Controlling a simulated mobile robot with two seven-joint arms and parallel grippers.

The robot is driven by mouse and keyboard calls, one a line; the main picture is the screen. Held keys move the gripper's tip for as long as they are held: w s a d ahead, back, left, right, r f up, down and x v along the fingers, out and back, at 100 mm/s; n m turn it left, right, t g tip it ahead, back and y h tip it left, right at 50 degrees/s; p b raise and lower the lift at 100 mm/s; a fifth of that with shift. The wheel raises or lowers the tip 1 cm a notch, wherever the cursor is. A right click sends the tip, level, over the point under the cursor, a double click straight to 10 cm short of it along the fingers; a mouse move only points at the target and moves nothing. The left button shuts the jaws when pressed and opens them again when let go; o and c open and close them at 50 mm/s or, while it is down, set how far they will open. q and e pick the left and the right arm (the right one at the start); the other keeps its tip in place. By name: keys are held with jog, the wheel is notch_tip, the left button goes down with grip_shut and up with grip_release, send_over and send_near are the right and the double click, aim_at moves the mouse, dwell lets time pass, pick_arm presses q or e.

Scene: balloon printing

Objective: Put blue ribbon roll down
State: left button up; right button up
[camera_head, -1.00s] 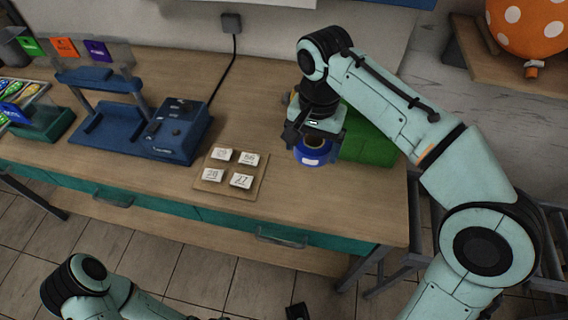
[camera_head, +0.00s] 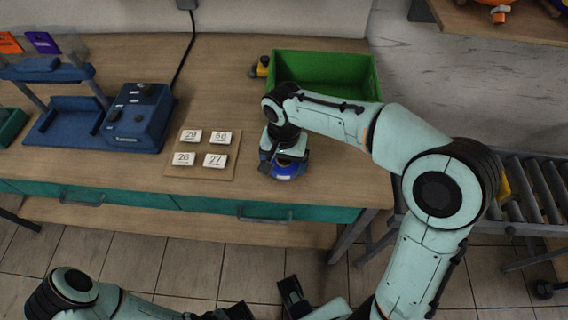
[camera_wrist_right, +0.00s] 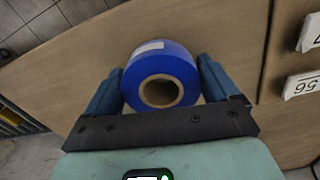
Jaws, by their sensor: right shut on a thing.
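The blue ribbon roll (camera_head: 287,171) is at the right part of the table, just right of the board with number cards. It has a white label and a brown core, and it also shows in the right wrist view (camera_wrist_right: 160,62). My right gripper (camera_head: 284,160) is above it, with a finger on each side, shut on the roll. Whether the roll's underside touches the table cannot be told. My left gripper (camera_head: 262,303) is low at the bottom edge, away from the table; its fingers look spread and empty.
A green bin (camera_head: 325,66) stands behind my right gripper, with a small yellow and dark item (camera_head: 260,68) beside it. A card board (camera_head: 186,172) with several number cards lies left of the roll. A blue machine (camera_head: 139,118) stands farther left. The table front near the roll is clear.

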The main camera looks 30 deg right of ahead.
jog(key=shift+f, duration=0.4)
jog(key=shift+f, duration=0.1)
jog(key=o, duration=0.8)
jog(key=shift+f, duration=0.1)
jog(key=shift+r, duration=0.3)
notch_tip(320, 180, up, 12)
jog(key=shift+f+p, duration=0.1)
jog(key=shift+p, duration=1.05)
